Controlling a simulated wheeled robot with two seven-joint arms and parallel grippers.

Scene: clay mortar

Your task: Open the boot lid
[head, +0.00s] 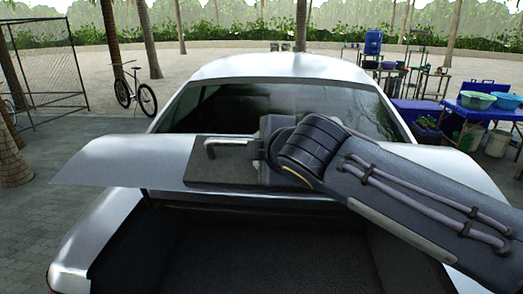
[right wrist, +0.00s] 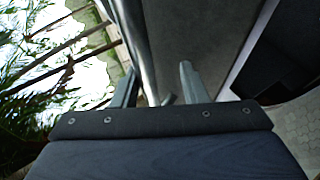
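The silver boot lid (head: 115,165) stands raised, roughly level, in front of the rear window in the head view. The dark boot interior (head: 250,250) shows below it. A dark panel (head: 215,174) is on the lid's near face, with a pale bent handle (head: 228,141) at it. My right gripper (head: 256,150) is at this handle, its fingertips partly hidden by my arm. In the right wrist view its two fingers (right wrist: 158,85) stand apart, with a silver bar or edge (right wrist: 138,45) between them. Contact is unclear. My left gripper is not in view.
The car's silver roof (head: 275,66) and rear window (head: 290,108) lie beyond the lid. A bicycle (head: 135,92) and a wire fence (head: 45,70) stand at the left. Blue tables (head: 480,108) with basins stand at the right. Paving left of the car is clear.

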